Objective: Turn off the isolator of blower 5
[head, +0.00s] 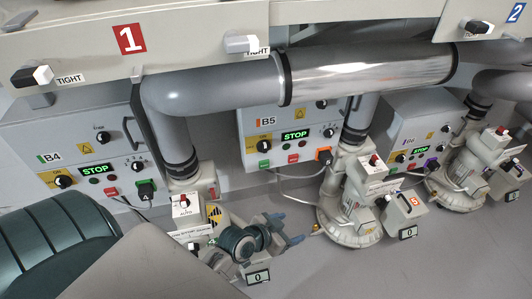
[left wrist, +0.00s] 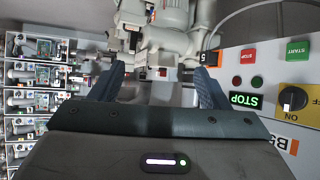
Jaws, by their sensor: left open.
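The blower 5 control box (head: 243,124), marked B5, is on the wall in the middle of the head view. Its isolator is a black knob on a yellow plate (head: 264,149) at the box's lower left. In the left wrist view the isolator (left wrist: 293,98) is at the right edge, with its white mark on the side of the ON label. The green display reads STOP. My left gripper (head: 286,229) is open and empty, below the box and apart from it. Its fingers (left wrist: 160,86) also show in the left wrist view. My right gripper is not in view.
Blower 5 (head: 347,215) stands on the floor right of my left gripper. The B4 box (head: 75,145) is at the left and the B6 box (head: 410,125) at the right. A thick grey pipe (head: 215,97) runs above the B5 box.

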